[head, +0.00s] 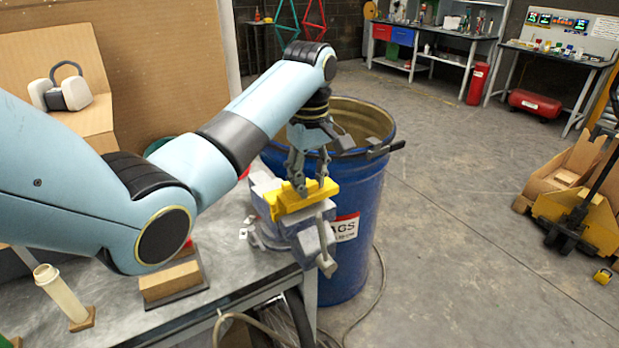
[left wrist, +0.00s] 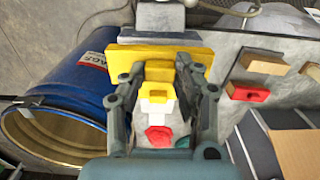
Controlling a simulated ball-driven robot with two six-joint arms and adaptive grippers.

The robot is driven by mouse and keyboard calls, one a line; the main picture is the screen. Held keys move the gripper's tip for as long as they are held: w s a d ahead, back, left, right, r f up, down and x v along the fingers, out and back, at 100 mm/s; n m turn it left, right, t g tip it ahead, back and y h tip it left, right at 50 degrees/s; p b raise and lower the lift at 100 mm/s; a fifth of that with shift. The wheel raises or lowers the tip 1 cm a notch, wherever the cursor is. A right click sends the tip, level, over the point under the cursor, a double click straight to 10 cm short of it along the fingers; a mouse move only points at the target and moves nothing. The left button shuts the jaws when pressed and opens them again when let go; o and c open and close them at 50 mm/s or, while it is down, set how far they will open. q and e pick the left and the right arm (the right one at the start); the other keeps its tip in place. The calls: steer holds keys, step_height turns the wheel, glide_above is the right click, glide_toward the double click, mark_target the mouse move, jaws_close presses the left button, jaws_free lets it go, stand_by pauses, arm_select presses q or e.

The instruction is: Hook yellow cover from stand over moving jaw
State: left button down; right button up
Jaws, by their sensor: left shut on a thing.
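The yellow cover (head: 291,203) is at the top of the grey vise (head: 312,243) at the bench corner, by the jaws. My left gripper (head: 311,185) points down from above and is shut on the cover. In the left wrist view the yellow cover (left wrist: 122,57) spans crosswise between and beyond the fingers (left wrist: 160,88). It lies along a dark jaw edge; whether it is hooked over the moving jaw or just above it, I cannot tell. A wooden block on a dark base (head: 170,281), possibly the stand, sits on the bench. My right gripper is not in view.
A blue drum (head: 345,265) stands close behind and beside the vise, with a dark clamp (head: 386,148) on its rim. A pale upright post (head: 60,293) is on the bench (head: 120,325) at left.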

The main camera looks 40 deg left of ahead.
mark_target(309, 212)
arm_select(q)
steer(key=shift+f, duration=0.5)
stand_by(0.4)
steer(key=shift+f+b, duration=0.6)
steer(key=shift+f, duration=1.3)
steer(key=c, duration=0.9)
jaws_free()
step_height(309, 212, up, 8)
steer(key=shift+f, duration=0.25)
